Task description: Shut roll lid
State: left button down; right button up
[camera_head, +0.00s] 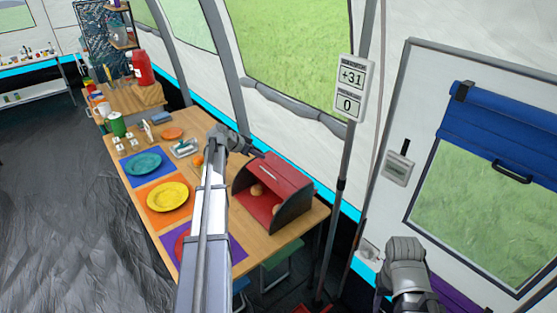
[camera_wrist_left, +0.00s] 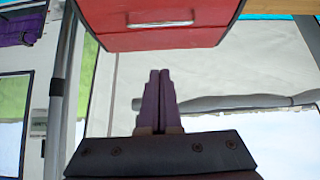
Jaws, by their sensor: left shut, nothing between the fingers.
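A red bread box (camera_head: 272,212) with dark sides stands at the near right end of the wooden table. Its red roll lid (camera_head: 280,172) with a pale handle is up, and the front is open, showing round brown buns (camera_head: 257,190) inside. My left gripper (camera_head: 257,152) is just above and behind the top of the box. In the left wrist view its dark fingers (camera_wrist_left: 159,75) are shut and empty. The red lid and its handle (camera_wrist_left: 161,23) show beyond the fingertips; I cannot tell whether they touch. My right gripper is not in view; a grey part of my right arm shows lower right.
The table (camera_head: 283,240) also holds a yellow plate (camera_head: 171,197), a teal plate (camera_head: 143,163) and a green can (camera_head: 116,125) left of my arm. A grey pole (camera_head: 340,200) with a sign stands right of the box. Open floor lies left.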

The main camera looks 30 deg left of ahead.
aim_at(267, 172)
pick_arm(q)
jog(key=b+x, duration=0.8)
jog(key=x, duration=0.3)
jog(key=shift+s+f, duration=0.1)
jog(key=shift+s, duration=0.05)
jog(key=s, duration=0.2)
jog(key=a, duration=0.1)
jog(key=shift+s+f+b, duration=0.35)
jog(key=shift+s, duration=0.05)
jog(key=shift+s+a, duration=0.15)
jog(key=shift+s, duration=0.2)
